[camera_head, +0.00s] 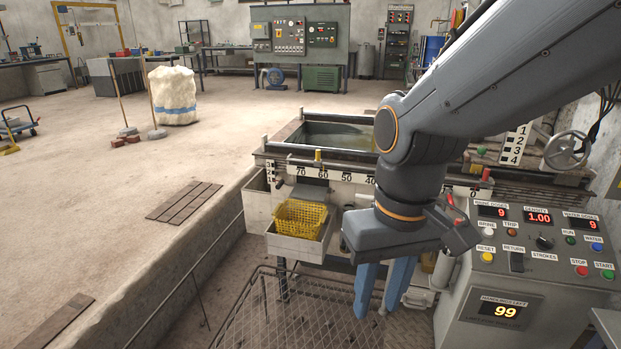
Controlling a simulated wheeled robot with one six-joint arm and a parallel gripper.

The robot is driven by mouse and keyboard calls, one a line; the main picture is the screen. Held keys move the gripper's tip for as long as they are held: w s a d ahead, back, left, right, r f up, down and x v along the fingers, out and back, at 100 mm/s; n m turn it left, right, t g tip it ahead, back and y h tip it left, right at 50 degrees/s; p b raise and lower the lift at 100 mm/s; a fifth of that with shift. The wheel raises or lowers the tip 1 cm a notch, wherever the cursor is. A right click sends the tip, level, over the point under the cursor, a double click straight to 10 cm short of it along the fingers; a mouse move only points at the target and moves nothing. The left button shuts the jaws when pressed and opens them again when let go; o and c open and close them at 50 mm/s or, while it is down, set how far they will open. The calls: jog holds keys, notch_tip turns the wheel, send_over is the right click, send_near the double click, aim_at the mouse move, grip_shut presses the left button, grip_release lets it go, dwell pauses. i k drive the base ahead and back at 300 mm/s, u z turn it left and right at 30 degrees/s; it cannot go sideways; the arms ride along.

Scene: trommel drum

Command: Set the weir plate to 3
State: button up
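My gripper (376,308) hangs in the middle foreground with its two blue fingers pointing down. A gap shows between the fingers and nothing is seen in it. The grey tank (325,172) stands behind it, with water inside. A small upright scale (269,173) with the numbers 1 to 3 is at the tank's front left corner. A white scale board (515,146) with 1 to 4 stands at the right, beside a handwheel (567,150). I cannot tell for certain which part is the weir plate or where it is set. My arm hides part of the tank.
A yellow basket (300,217) sits in a grey tray (295,245) at the tank's front. A control console (540,268) with buttons and lit displays stands at the right. A mesh platform (290,315) with rails lies below. Open floor (90,180) is at the left.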

aim_at(303, 190)
jog(key=z, duration=0.1)
jog(key=i, duration=1)
jog(key=u, duration=0.75)
